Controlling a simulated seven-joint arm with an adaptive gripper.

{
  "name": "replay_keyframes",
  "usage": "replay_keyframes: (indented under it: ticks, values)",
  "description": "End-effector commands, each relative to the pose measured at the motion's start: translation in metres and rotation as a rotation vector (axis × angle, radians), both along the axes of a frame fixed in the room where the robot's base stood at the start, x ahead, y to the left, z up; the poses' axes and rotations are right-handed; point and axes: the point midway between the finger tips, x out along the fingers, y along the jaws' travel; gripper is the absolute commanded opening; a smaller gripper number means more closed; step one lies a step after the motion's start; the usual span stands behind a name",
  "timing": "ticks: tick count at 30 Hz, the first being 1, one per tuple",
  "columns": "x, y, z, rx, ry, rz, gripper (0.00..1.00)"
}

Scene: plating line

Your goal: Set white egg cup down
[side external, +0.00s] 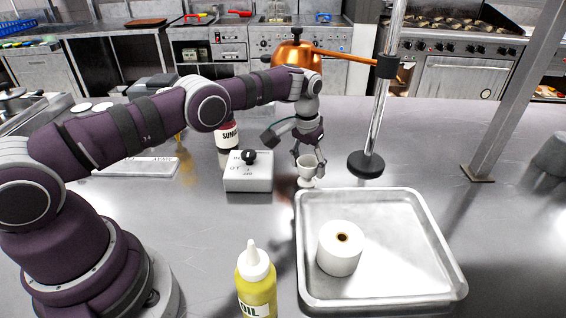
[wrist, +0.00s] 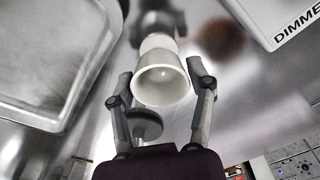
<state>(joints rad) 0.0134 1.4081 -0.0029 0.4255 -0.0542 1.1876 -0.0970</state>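The white egg cup (side external: 307,168) is upright between the two fingers of my gripper (side external: 309,163), just behind the metal tray.
The metal tray (side external: 400,289) holds a white roll (side external: 340,252). A switch box with a black knob (side external: 248,180) is left of the cup. A dark disc on a pole (side external: 366,165) is to its right. A yellow oil bottle (side external: 256,283) stands in front. A sumac bottle (side external: 228,150) stands behind the box.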

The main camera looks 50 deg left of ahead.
Motion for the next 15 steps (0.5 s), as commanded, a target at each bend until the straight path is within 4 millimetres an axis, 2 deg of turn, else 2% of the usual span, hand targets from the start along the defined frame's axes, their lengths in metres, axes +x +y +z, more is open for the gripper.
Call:
replay_keyframes:
  ticks: [1,3,11,15]
  values:
    - [0.0,0.0,0.0001,0.0,0.0,0.0,0.65]
    - [0.0,0.0,0.0002,0.0,0.0,0.0,0.74]
    - [0.0001,0.0,0.0004,0.0,0.0,0.0,0.74]
    - [0.0,-0.0001,0.009,0.0,-0.002,0.0,0.74]
